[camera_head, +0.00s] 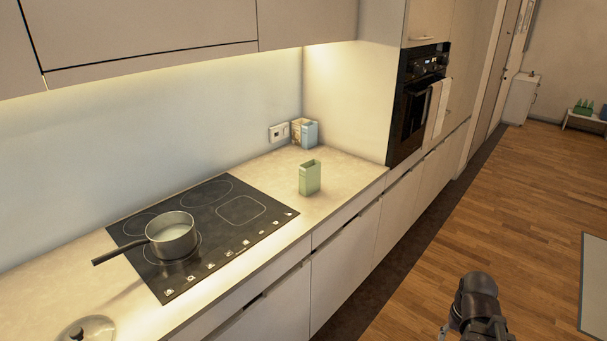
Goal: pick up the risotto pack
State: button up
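A light green upright carton (309,178) stands on the worktop to the right of the hob. A blue-and-white pack (308,134) and a beige-brown pack (297,130) stand close together at the back, by the wall corner. Any lettering is too small to read, so I cannot tell which one is the risotto pack. My gripper (474,327) shows at the bottom edge, right of centre, over the floor and well away from the packs. It is partly cut off, and its fingers are not clear enough to tell open from shut.
A black hob (235,213) carries a pot (172,236) with its handle pointing left. A lid (88,330) lies at the worktop's lower left. Upper cabinets (150,25) overhang the worktop. A tall oven unit (418,95) bounds it on the right. The wooden floor (500,220) is open.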

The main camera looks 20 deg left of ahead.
aim_at(310, 171)
jog(key=u, duration=0.55)
jog(key=i, duration=1.35)
jog(key=u, duration=0.55)
